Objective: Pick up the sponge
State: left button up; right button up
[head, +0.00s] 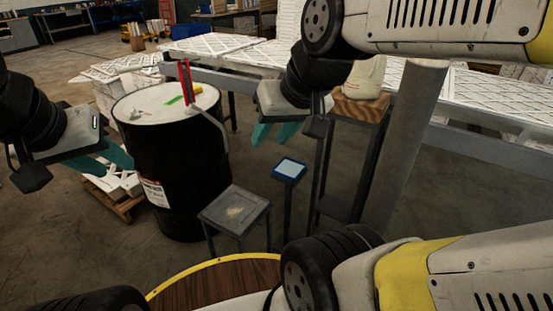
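No object is clearly recognisable as a sponge. A small flat green piece (174,100) lies on the white lid of a black drum (185,180). A light-blue pad (290,167) lies on top of a narrow dark stand right of the drum. I cannot tell whether either is the sponge. My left gripper (108,162) is at the drum's left side, its teal fingers apart and with nothing seen between them. My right gripper (275,133) hangs above and behind the light-blue pad, its teal fingers apart and empty.
A red upright tool (187,86) stands on the drum lid. A low grey stool (235,211) is in front of the drum. A pale bag (362,76) sits on a wooden-topped stand (358,107). Tables with white boxed filters (213,43) run behind. Open floor lies at right.

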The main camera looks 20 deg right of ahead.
aim_at(198, 89)
jog(key=k, duration=0.6)
jog(key=z, duration=1.7)
jog(key=j+z, duration=0.2)
jog(key=j, duration=0.95)
jog(key=k+j+z, duration=0.1)
jog(key=j+z, duration=0.15)
jog(key=j, duration=1.8)
jog(key=k+j, duration=0.15)
jog(key=j, duration=1.7)
jog(key=i+j, duration=0.35)
